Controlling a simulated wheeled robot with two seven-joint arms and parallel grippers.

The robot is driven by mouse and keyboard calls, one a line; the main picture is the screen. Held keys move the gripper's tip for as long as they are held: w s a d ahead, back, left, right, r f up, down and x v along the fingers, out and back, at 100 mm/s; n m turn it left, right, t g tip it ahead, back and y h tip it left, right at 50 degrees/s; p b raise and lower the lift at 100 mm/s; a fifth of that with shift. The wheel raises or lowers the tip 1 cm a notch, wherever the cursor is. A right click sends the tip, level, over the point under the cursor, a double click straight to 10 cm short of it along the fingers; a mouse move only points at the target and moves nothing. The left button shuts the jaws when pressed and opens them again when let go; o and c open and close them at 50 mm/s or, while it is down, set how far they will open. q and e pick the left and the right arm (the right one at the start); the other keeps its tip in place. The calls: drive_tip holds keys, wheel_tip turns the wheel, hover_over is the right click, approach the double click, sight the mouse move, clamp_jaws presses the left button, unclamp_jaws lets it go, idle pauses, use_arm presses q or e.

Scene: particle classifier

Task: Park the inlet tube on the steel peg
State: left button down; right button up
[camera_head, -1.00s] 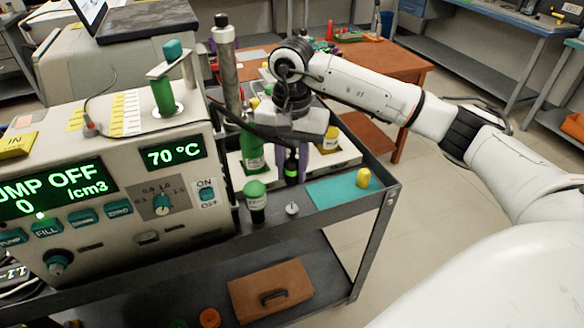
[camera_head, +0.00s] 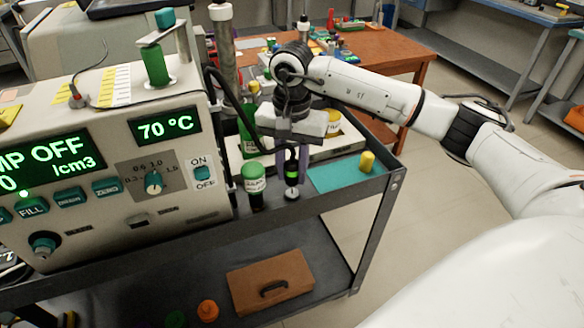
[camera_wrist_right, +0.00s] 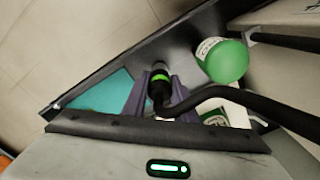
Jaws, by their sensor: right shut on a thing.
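The inlet tube is a black hose (camera_head: 225,98) with a dark end fitting (camera_head: 291,171) that carries a bright green band. My right gripper (camera_head: 291,176) has purple fingers and is shut on this fitting, holding it upright. The steel peg (camera_head: 291,193) is a small light-grey piece on the cart's front part, directly below the fitting in the head view. Its upper part is hidden; I cannot tell whether the fitting is around it or just above it. In the right wrist view the fitting (camera_wrist_right: 159,90) sits between the fingers. My left gripper is not in view.
A green-capped bottle (camera_head: 255,184) stands close left of the peg. A teal mat (camera_head: 335,177) with a yellow piece (camera_head: 366,161) lies to the right. The pump-off machine (camera_head: 110,150) stands left; a white tray (camera_head: 345,144) with bottles is behind the gripper.

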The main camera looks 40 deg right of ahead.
sight(292, 181)
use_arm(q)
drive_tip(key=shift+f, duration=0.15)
use_arm(e)
drive_tip(key=shift+m, duration=0.3)
idle(1.2)
